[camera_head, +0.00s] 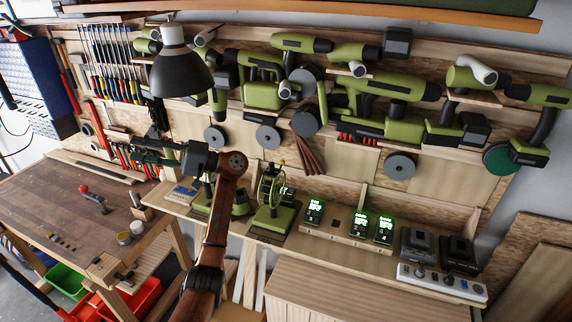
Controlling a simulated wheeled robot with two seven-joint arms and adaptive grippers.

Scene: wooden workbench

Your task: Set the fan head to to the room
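A small green desk fan (272,186) stands upright on the narrow wooden shelf, right of my arm. Its round caged head shows as a narrow oval, turned partly sideways; I cannot tell exactly which way it faces. A green base (272,222) is under it. My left arm rises from the bottom and bends to the left at the top. My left gripper (140,150) is to the left of the fan, apart from it, in front of the tool wall. Its fingers are dark and small against the tools, so their opening is unclear. My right gripper is not in view.
Another green device (238,205) stands left of the fan, partly behind my arm. Lit chargers (358,226) and a power strip (440,281) are to the right. A black lamp shade (182,75) hangs above. A brown workbench (60,205) is at left.

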